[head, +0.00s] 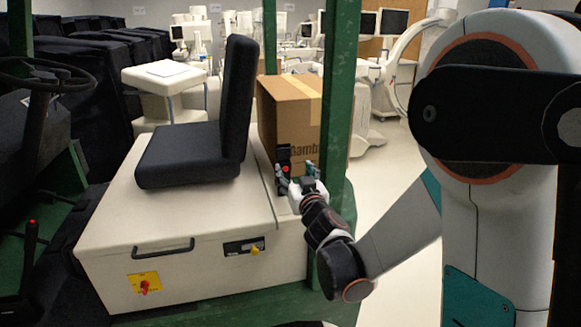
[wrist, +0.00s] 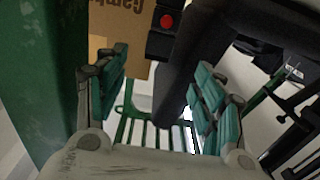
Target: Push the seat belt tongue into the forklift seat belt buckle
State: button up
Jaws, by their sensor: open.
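The black seat belt buckle (head: 284,153) with its red button stands upright at the right side of the black forklift seat (head: 190,155). The buckle (wrist: 161,46) also shows at the top middle of the wrist view, beyond my fingertips. I cannot make out the tongue separately from the buckle, or whether a finger touches the buckle.
A cardboard box (head: 288,112) stands behind the buckle. A green post (head: 341,85) rises close to the right of my gripper. The cream seat base (head: 200,220) lies below, with a black handle (head: 163,249). The steering wheel (head: 45,75) is at far left.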

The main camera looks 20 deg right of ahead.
jog(key=shift+s, duration=0.5)
